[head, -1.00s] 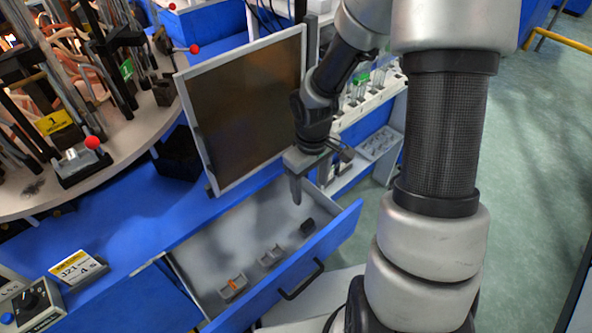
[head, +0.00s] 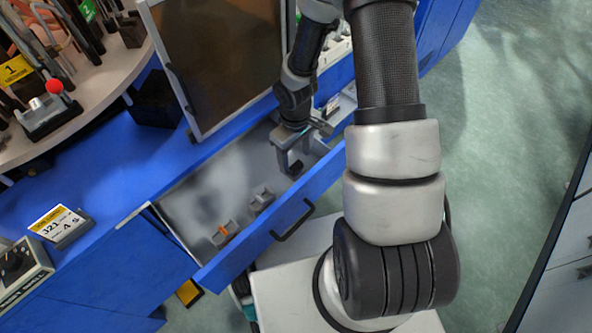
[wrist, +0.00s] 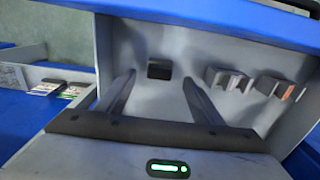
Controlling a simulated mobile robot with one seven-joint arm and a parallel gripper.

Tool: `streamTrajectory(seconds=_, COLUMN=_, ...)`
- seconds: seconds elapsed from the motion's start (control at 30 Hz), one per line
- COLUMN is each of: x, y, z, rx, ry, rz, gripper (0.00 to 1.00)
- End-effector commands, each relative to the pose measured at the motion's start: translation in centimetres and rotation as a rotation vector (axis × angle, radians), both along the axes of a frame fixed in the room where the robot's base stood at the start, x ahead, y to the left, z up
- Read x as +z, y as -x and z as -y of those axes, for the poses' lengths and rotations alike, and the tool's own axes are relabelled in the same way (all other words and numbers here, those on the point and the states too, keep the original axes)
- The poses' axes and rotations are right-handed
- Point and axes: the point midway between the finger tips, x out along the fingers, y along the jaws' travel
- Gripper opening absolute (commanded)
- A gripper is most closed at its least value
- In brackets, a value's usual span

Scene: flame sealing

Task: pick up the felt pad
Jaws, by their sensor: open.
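A small dark block, which looks like the felt pad (wrist: 159,69), lies on the floor of the open drawer (head: 185,205). In the wrist view it sits between and just beyond the tips of my gripper (wrist: 159,80), apart from both fingers. In the head view my gripper (head: 291,161) points down into the drawer's right part, and the dark pad (head: 296,168) shows only partly by the fingers. My gripper is open and holds nothing. How far the tips are above the drawer floor is hard to tell.
Two grey holders stand in the drawer: one plain (head: 262,199), one with an orange piece (head: 224,232). The drawer's blue front (head: 270,237) and a framed dark panel (head: 220,60) flank my gripper. A yellow label card (head: 60,224) stands on the blue bench.

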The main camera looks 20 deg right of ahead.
Motion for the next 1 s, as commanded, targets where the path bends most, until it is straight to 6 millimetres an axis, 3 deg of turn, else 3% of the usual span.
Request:
streamTrajectory(seconds=0.27, x=-4.3, y=0.1, z=0.1, rx=0.003, ry=-0.001, rz=-0.003, gripper=0.61)
streamTrajectory(seconds=0.53, x=-4.6, y=0.1, z=0.1, rx=0.001, ry=0.000, rz=0.000, gripper=0.61)
streamTrajectory(seconds=0.8, x=-4.6, y=0.1, z=0.1, rx=0.001, ry=-0.001, rz=0.000, gripper=0.16)
streamTrajectory(seconds=1.0, x=-4.6, y=0.1, z=0.1, rx=0.001, ry=0.000, rz=0.000, gripper=0.16)
